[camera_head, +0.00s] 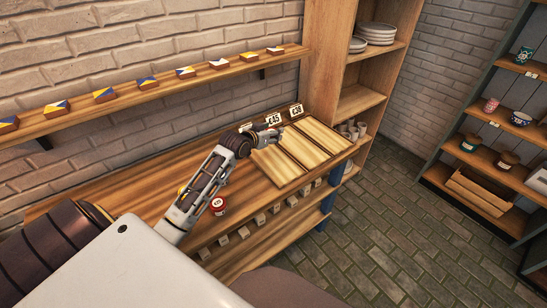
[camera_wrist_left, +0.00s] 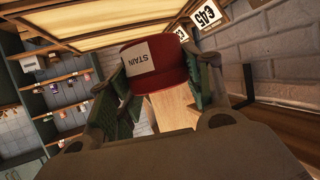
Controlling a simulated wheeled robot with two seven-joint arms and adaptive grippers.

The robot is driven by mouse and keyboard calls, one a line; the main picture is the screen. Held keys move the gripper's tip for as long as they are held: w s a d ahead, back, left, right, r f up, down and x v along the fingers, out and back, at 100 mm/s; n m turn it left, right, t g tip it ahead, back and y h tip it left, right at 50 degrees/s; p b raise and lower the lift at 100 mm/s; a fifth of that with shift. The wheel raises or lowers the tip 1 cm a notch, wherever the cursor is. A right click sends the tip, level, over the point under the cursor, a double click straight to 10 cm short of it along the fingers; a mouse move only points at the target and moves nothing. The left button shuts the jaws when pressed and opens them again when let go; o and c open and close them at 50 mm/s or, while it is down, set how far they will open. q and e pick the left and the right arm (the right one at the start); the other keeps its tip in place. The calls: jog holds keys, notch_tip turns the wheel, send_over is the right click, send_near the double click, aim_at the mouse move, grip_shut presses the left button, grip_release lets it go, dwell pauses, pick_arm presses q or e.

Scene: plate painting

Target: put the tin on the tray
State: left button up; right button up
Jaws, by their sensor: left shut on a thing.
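In the left wrist view, my left gripper (camera_wrist_left: 160,85) is shut on a red tin (camera_wrist_left: 172,72) with a white label reading "STAIN". In the head view, my left gripper (camera_head: 266,138) is at the left edge of the pale wooden tray (camera_head: 298,150), near its back; the held tin cannot be made out there. The tray, divided into panels, lies on the wooden table and also shows in the left wrist view (camera_wrist_left: 95,35). I cannot tell whether the held tin touches it. Another small red tin (camera_head: 218,206) stands on the table beside my arm.
Price cards (camera_head: 296,111) stand behind the tray. A wall shelf (camera_head: 160,86) holds several painted tiles. A row of small blocks (camera_head: 260,219) lies below the tabletop's front edge. A tall shelf (camera_head: 375,60) with plates and cups stands behind the tray's right side.

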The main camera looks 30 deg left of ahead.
pick_arm(q)
send_over(271, 159)
jog(key=shift+w+f, duration=0.2)
jog(key=shift+f, duration=2.9)
jog(key=shift+f+b, duration=0.35)
jog(key=shift+f, duration=1.5)
jog(key=shift+f, duration=0.1)
jog(key=o, duration=1.1)
jog(key=shift+s, duration=0.1)
jog(key=shift+p+v, duration=0.35)
jog(key=shift+v, duration=5.6)
